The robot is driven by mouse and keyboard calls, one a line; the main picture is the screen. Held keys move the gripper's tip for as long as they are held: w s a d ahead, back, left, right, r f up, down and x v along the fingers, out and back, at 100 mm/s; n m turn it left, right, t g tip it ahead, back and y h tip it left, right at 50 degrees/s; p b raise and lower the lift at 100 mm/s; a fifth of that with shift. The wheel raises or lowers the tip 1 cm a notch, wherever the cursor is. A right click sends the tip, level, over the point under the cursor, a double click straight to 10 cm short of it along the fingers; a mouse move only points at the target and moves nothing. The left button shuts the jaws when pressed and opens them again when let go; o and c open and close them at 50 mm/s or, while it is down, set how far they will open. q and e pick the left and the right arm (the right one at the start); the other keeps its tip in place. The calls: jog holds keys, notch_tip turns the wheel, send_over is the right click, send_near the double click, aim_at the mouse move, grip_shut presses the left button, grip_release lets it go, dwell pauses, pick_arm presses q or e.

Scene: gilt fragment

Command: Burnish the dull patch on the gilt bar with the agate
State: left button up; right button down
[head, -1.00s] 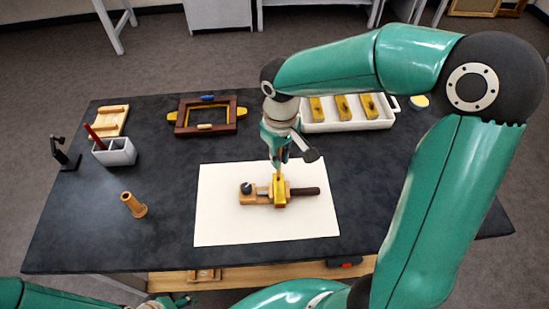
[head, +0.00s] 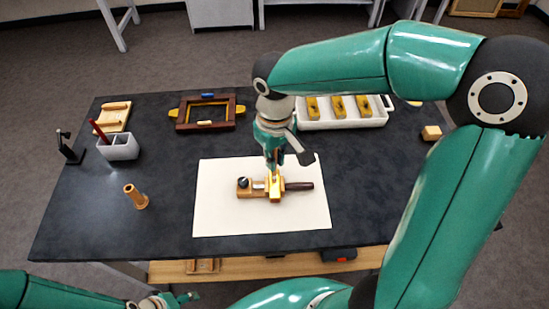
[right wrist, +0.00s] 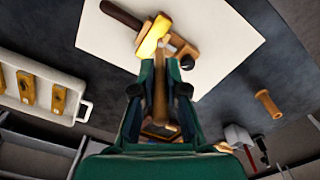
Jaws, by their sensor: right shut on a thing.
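The gilt bar (head: 275,190) sits across a small wooden clamp (head: 250,190) with a black knob and a dark handle, on white paper. In the right wrist view the bar (right wrist: 152,38) is bright gold; the dull patch cannot be made out. My right gripper (head: 275,160) points down just above the bar, shut on the slim brown handle of the agate tool (right wrist: 160,95). The tool's lower end is at the bar; its stone tip and any contact are hidden. My left gripper (head: 178,299) is at the bottom edge, clear of the table, its fingers unclear.
A white tray (head: 388,119) with several gilt pieces stands behind right. A frame (head: 180,122), a grey holder (head: 119,150), a black stand (head: 68,152) and a wooden tube (head: 137,197) are on the left. A wood block (head: 431,132) is at right. The table front is clear.

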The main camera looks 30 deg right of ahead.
jog(key=shift+r+p, duration=1)
jog(key=shift+r, duration=0.75)
